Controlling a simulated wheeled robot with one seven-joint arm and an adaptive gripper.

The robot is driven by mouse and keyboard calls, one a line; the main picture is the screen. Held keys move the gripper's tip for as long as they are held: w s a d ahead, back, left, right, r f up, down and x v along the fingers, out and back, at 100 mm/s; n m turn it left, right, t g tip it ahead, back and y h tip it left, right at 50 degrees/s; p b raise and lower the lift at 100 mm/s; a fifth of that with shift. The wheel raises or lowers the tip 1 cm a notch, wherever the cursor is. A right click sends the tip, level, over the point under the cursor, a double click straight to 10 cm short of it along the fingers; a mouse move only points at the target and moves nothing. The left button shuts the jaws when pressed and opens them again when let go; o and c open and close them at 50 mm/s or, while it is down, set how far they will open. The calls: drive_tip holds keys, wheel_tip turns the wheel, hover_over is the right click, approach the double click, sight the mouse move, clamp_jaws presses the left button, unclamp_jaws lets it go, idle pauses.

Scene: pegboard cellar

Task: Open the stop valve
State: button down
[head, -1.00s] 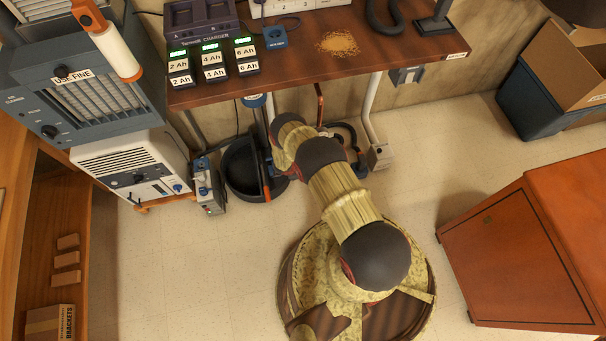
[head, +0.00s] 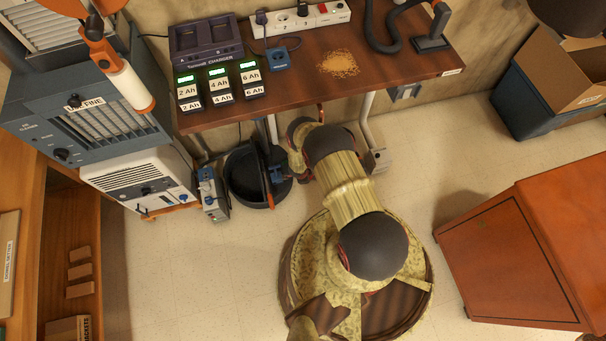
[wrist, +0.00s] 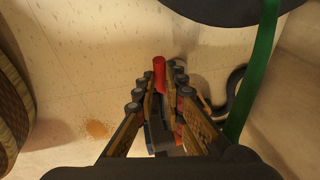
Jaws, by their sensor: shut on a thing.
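In the wrist view my gripper (wrist: 160,85) is shut, with its fingers on either side of a red handle (wrist: 159,66), which I take to be the stop valve's. The handle's end sticks out past the fingertips. The fingers hide most of the valve, and I cannot tell how far it is turned. In the head view my own arm covers the gripper and the valve, under the workbench. A short copper-coloured pipe (head: 320,112) shows just below the bench edge.
The workbench (head: 400,75) overhangs my arm. A black bucket (head: 240,180) stands left of my arm. An orange cabinet (head: 500,260) is at the right. In the wrist view a green strip (wrist: 255,75) and a dark curved hose (wrist: 236,88) lie right of my gripper.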

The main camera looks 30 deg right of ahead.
drive_tip(key=shift+w+d+r+t+y+p, duration=0.15)
drive_tip(key=shift+d+r+y+p, duration=0.3)
drive_tip(key=shift+p, duration=0.35)
drive_tip(key=shift+d+r+t+y+p, duration=0.2)
drive_tip(key=shift+r+y+p, duration=0.35)
drive_tip(key=shift+p, duration=0.25)
drive_tip(key=c, duration=1.8)
unclamp_jaws()
drive_tip(key=shift+s+a+f, duration=0.1)
drive_tip(key=shift+s+a, duration=0.05)
drive_tip(key=shift+s, duration=0.1)
drive_tip(key=shift+c, duration=0.2)
wheel_tip(320, 180, up, 12)
drive_tip(key=s, duration=0.2)
drive_tip(key=shift+a, duration=0.3)
drive_tip(key=shift+f, duration=0.15)
drive_tip(key=shift+c, duration=0.3)
